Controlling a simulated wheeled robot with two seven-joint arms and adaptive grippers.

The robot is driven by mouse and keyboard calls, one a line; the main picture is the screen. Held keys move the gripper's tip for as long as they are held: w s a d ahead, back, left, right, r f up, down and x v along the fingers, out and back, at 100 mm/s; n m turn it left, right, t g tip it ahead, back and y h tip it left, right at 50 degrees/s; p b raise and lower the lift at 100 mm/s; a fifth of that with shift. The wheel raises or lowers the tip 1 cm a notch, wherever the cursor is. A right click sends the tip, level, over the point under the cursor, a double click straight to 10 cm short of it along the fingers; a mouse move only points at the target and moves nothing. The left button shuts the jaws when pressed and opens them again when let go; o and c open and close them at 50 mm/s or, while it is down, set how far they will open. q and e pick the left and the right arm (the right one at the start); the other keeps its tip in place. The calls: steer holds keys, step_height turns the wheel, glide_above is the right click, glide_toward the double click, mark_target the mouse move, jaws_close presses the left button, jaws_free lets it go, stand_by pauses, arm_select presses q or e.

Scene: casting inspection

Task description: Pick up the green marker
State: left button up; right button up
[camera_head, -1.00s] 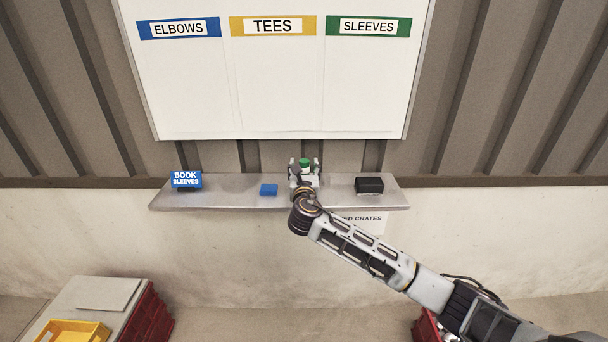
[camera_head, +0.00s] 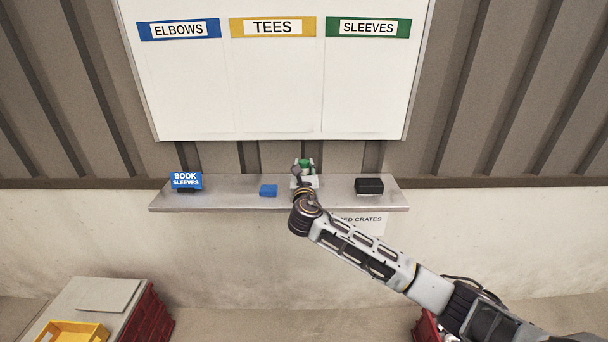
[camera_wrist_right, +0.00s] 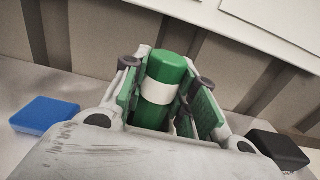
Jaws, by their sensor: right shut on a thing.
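The green marker (camera_wrist_right: 166,85), with a white band around it, stands between the fingers of my right gripper (camera_wrist_right: 165,90) in the right wrist view. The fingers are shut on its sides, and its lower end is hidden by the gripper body. In the head view the right gripper (camera_head: 304,167) is over the grey shelf (camera_head: 230,194), with the green marker (camera_head: 305,164) showing between its fingertips. I cannot tell whether the marker still touches the shelf. My left gripper is not in view.
A blue block (camera_head: 268,190) lies left of the gripper on the shelf, and a black block (camera_head: 369,185) lies right of it. A blue "BOOK SLEEVES" sign (camera_head: 186,180) stands at the shelf's left end. A whiteboard (camera_head: 275,85) hangs above.

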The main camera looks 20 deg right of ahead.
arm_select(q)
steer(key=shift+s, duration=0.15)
arm_select(e)
steer(key=shift+r, duration=0.15)
steer(key=shift+r, duration=0.55)
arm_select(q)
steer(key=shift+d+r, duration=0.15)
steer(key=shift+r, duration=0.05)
arm_select(e)
steer(key=shift+r, duration=4.35)
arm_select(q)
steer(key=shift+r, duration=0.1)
